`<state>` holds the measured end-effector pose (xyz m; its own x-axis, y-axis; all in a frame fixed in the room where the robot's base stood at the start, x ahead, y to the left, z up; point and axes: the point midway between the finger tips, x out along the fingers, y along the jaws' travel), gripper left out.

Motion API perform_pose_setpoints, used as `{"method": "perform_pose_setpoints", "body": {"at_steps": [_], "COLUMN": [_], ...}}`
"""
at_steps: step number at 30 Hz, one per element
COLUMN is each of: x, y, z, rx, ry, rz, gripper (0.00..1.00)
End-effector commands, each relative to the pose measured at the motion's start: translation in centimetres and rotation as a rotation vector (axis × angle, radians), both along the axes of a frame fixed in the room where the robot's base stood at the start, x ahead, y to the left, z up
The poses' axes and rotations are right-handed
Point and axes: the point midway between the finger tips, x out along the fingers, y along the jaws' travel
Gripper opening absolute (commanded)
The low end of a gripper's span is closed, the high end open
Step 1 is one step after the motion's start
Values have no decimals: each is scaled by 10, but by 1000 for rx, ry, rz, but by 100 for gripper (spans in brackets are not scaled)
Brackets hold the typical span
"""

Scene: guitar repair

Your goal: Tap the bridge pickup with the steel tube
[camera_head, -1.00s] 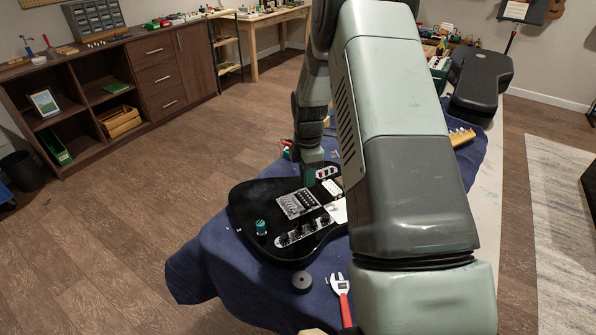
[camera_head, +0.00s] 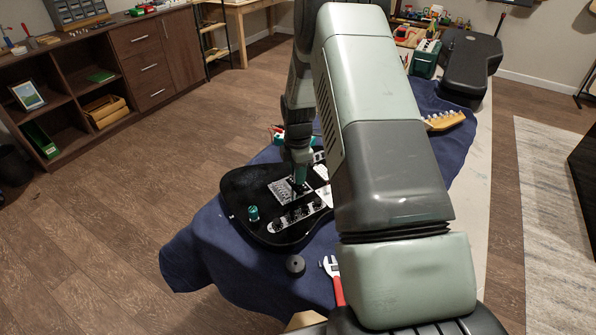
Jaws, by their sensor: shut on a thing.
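The black electric guitar (camera_head: 240,182) lies flat on the blue cloth. Its silver bridge plate (camera_head: 283,191) is on the body, left of my forearm. My gripper (camera_head: 299,179) points down over the plate's right end, where the bridge pickup sits. The pickup is mostly hidden behind the gripper. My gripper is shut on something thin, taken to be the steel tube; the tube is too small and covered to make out. I cannot tell whether it touches the pickup.
A teal-topped knob or jar (camera_head: 253,214) stands on the guitar body. A dark round puck (camera_head: 295,265) and a red-handled wrench (camera_head: 335,281) lie on the cloth (camera_head: 200,255) in front. My forearm hides the guitar's neck. A yellow headstock-like piece (camera_head: 443,121) is at the right.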

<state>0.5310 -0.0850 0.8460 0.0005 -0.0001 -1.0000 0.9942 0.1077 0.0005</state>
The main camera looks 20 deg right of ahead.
Motion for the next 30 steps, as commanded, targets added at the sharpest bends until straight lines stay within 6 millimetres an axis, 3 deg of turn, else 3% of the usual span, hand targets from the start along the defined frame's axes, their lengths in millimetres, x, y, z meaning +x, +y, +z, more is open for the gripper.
{"method": "perform_pose_setpoints", "body": {"at_steps": [7,8,12,30], "x": [0,0,0,0], "y": [0,0,0,0], "z": [0,0,0,-9], "rx": [0,0,0,0], "ry": [0,0,0,1], "rz": [0,0,0,0], "gripper": [0,21,2,1]}}
